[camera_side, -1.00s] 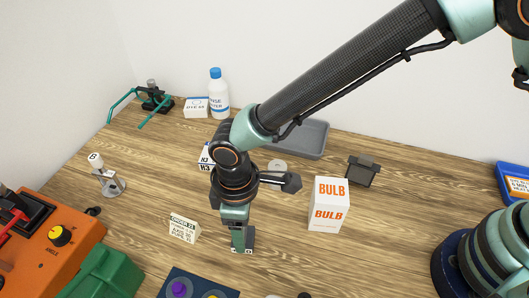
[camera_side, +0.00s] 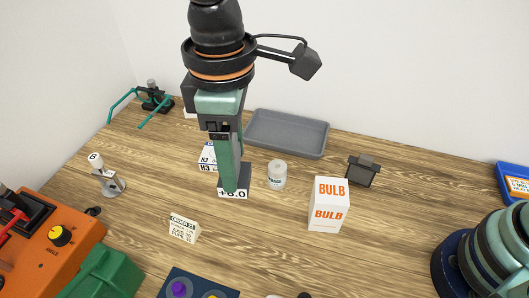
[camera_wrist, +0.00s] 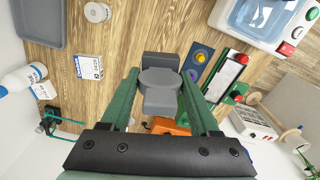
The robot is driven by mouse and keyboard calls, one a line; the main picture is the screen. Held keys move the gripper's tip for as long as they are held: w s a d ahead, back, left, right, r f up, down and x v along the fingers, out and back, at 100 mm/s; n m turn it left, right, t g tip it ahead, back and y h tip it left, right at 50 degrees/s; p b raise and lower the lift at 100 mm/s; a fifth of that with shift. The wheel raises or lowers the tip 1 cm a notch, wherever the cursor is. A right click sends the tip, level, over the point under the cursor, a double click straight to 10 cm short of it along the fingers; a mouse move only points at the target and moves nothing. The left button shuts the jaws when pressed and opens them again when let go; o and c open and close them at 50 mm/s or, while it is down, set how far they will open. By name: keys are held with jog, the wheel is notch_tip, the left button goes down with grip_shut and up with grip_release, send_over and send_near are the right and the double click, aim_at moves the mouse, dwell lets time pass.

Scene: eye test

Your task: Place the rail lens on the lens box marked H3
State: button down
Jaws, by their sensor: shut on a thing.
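The rail lens (camera_side: 233,194) is a dark grey piece with a white plate reading +6.0 in the side view. My gripper (camera_side: 231,185) points down and is shut on it. In the wrist view the lens (camera_wrist: 160,85) shows as a grey block with a round disc between the fingers of my gripper (camera_wrist: 160,100). The lens appears raised above the table. The lens box marked H3 (camera_side: 207,161) is white and blue, just behind and left of my gripper, which partly hides it. It also shows left of the fingers in the wrist view (camera_wrist: 88,67), apart from the lens.
A grey tray (camera_side: 288,133) lies behind. A table sign (camera_side: 184,228) stands in front at left. Bare wood lies between the sign and the BULB box.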

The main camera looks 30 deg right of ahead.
jog(key=shift+w+r, duration=0.25)
jog(key=w+f+m, duration=0.1)
jog(key=w+f, duration=0.2)
jog(key=w, duration=0.5)
jog(key=m, duration=0.2)
send_over(207, 161)
jog(key=s+d, duration=0.3)
notch_tip(207, 161, down, 5)
jog(key=f, duration=0.8)
jog(key=shift+w+f, duration=0.2)
jog(key=shift+c, duration=0.6)
grip_release()
jog(key=shift+f, duration=0.15)
